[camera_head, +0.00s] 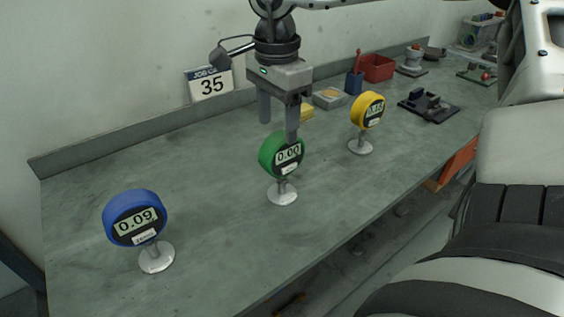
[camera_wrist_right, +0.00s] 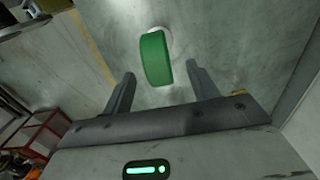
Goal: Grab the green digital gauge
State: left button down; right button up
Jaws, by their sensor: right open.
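The green digital gauge (camera_head: 268,156) stands upright on a round metal base on the workbench, its display showing 0.00. My right gripper (camera_head: 278,130) is open, with its fingers pointing down just above and behind the gauge; one finger overlaps the gauge's top edge in the head view. In the right wrist view the green gauge (camera_wrist_right: 155,58) lies ahead of the open fingers (camera_wrist_right: 160,90), roughly between their lines, with nothing held. I cannot tell whether a finger touches the gauge. My left gripper is not in view.
A blue gauge (camera_head: 135,202) stands at the front left and a yellow gauge (camera_head: 366,111) to the right, both on the workbench (camera_head: 215,240). A red bin (camera_head: 378,68) and a black fixture (camera_head: 428,106) are farther right.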

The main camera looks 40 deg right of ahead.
aim_at(282, 135)
jog(key=f, duration=0.2)
jog(key=f+p, duration=0.1)
jog(key=shift+s+d+f, duration=0.3)
jog(key=shift+d+f, duration=0.05)
jog(key=shift+f, duration=0.45)
grip_shut()
jog(key=shift+r, duration=0.1)
